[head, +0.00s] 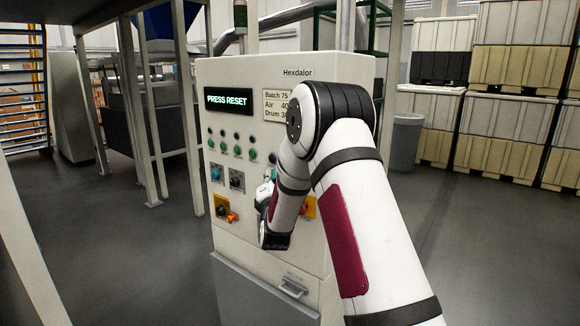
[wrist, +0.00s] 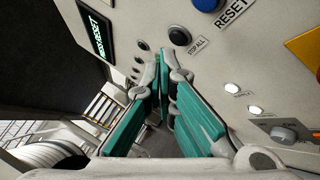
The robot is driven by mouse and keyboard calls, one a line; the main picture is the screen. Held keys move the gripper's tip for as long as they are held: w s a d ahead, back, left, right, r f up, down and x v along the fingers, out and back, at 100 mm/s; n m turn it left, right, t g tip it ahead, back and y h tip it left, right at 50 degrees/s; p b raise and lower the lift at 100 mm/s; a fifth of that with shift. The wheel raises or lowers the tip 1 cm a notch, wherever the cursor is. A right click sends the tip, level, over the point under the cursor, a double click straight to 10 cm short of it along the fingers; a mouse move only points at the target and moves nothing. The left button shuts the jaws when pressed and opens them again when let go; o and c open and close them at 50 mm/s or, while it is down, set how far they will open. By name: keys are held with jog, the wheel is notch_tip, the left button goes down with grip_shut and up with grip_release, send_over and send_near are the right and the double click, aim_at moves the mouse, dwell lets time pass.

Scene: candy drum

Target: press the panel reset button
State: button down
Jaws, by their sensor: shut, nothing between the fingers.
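The control panel (head: 225,75) is a pale cabinet whose display (head: 228,99) reads PRESS RESET. In the wrist view a blue button (wrist: 207,4) at the top edge, partly cut off, has a RESET label beside it. My gripper (wrist: 166,62) is shut and empty, its teal-padded fingers pointing at the panel face. Its tips appear just below a dark button (wrist: 180,36) labelled STOP ALL, with the blue button up and to the right. I cannot tell whether the tips touch the panel. In the head view my arm hides the blue button and most of the gripper.
Several small buttons fill the panel's left side, above an orange-and-yellow rotary switch (head: 226,213). A grey knob (wrist: 284,134) and lit white lamps are at the right in the wrist view. Stacked crates (head: 500,120) and a grey bin (head: 405,143) stand behind. The floor at right is clear.

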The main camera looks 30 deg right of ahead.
jog(key=w+d+b, duration=0.1)
jog(key=w+d, duration=0.1)
jog(key=d, duration=0.3)
jog(key=shift+d+b, duration=0.35)
jog(key=shift+d, duration=0.05)
jog(key=shift+w, duration=0.1)
dwell(1.1)
jog(key=shift+w+d, duration=0.1)
jog(key=shift+d, duration=0.3)
jog(key=shift+w+d+b, duration=0.15)
jog(key=shift+d+b, duration=0.25)
jog(key=shift+b, duration=0.05)
dwell(0.8)
jog(key=shift+s+a, duration=0.35)
jog(key=shift+a, duration=0.4)
jog(key=shift+s+a+p, duration=0.25)
jog(key=shift+s+a, duration=0.05)
jog(key=shift+a, duration=0.5)
jog(key=shift+s+a+p, duration=0.2)
jog(key=shift+s+a, duration=0.05)
jog(key=shift+a, duration=0.55)
jog(key=shift+s+a+p, duration=0.25)
jog(key=shift+s+a, duration=0.05)
jog(key=shift+a, duration=0.5)
